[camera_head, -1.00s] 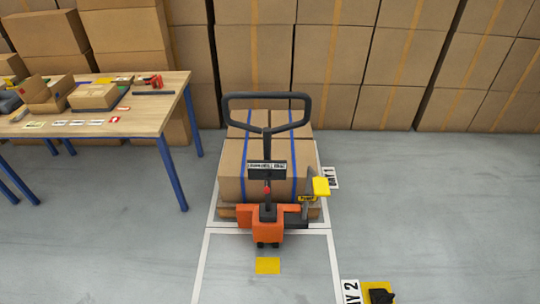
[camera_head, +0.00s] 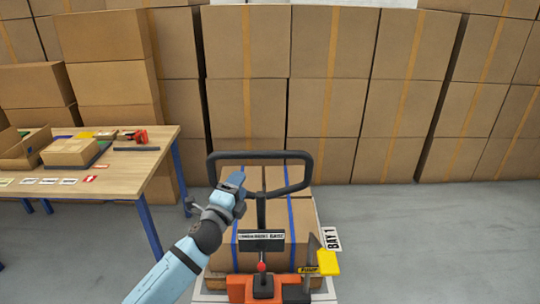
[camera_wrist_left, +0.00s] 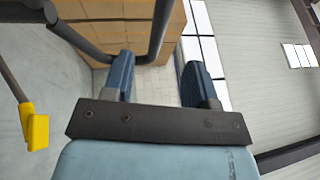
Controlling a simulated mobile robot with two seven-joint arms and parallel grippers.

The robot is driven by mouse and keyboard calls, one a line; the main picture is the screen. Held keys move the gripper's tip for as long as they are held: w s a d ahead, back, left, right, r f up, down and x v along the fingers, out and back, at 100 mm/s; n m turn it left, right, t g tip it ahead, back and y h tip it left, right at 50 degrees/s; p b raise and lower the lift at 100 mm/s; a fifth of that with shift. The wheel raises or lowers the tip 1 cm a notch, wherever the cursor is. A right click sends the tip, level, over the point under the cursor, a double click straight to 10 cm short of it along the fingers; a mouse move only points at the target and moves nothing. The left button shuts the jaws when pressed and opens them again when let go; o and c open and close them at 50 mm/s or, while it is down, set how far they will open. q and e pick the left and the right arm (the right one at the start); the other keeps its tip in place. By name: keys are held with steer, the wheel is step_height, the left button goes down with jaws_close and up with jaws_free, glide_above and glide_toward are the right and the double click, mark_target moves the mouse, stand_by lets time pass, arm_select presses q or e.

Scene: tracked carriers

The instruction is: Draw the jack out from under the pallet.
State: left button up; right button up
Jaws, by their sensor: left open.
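The jack's orange body (camera_head: 240,288) stands at the near end of the load, with its black loop handle (camera_head: 285,154) upright above it. A yellow pedal or lever (camera_head: 328,263) is at its right side. Strapped cartons (camera_head: 222,250) sit on the pallet, which is mostly hidden at the picture's bottom. My left gripper (camera_head: 236,180) is open at the left side of the handle loop. My right gripper is not in view.
A wooden table (camera_head: 130,180) with cartons and small items stands at the left. A wall of stacked cartons (camera_head: 400,110) closes the back. A "BAY 1" floor sign (camera_head: 331,239) lies right of the load. The grey floor (camera_head: 440,245) at the right is clear.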

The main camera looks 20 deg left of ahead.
mark_target(256, 158)
arm_select(q)
steer(key=p+x, duration=0.1)
steer(key=x, duration=1.2)
steer(key=shift+r, duration=0.1)
steer(key=shift+c, duration=0.5)
jaws_close()
